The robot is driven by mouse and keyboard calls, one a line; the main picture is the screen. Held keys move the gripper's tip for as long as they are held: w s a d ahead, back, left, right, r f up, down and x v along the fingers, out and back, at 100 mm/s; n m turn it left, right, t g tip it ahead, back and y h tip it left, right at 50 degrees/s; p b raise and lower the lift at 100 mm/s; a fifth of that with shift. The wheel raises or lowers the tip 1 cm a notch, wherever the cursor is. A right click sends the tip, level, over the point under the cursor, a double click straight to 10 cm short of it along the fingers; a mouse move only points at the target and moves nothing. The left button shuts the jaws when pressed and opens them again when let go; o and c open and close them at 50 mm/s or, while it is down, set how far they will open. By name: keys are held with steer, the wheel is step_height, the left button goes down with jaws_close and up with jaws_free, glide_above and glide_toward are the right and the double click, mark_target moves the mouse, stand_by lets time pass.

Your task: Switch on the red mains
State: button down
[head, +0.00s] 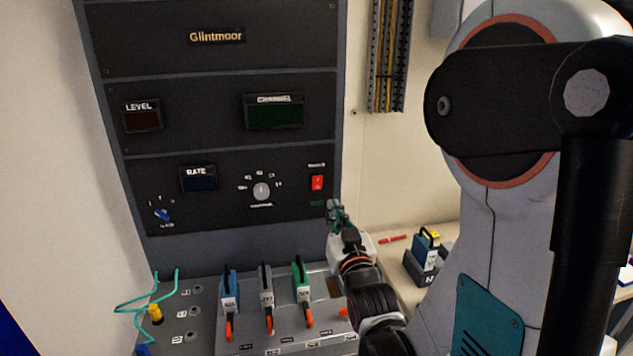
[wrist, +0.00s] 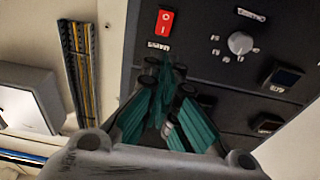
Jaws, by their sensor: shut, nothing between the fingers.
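The red mains switch (head: 317,182) is a small rocker on the right side of the lowest black panel of the rack, with a small label above it. It shows again at the top of the wrist view (wrist: 166,21), where the panel appears upside down. My gripper (head: 336,210) is just below and to the right of the switch in the head view, with its fingers together and empty. In the wrist view its green fingers (wrist: 166,80) point toward the panel near the switch. I cannot tell whether the fingertips touch the panel. The rocker's on or off position is unclear.
A round grey knob (head: 261,191) and a blue knob (head: 162,215) are left of the switch. The LEVEL (head: 141,119), CHANNEL (head: 275,114) and RATE (head: 198,182) displays are dark. Several handled plugs, including a green one (head: 301,279), stand on the sloped desk below.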

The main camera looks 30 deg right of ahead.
glide_toward(322, 184)
steer(key=w+r, duration=0.2)
steer(key=w+r+b, duration=0.1)
steer(key=w+r, duration=0.1)
steer(key=w, duration=0.1)
steer(key=shift+d, duration=0.1)
steer(key=shift+x, duration=0.75)
steer(key=shift+w+d+r, duration=0.1)
steer(key=shift+w+r, duration=0.1)
steer(key=shift+w, duration=0.15)
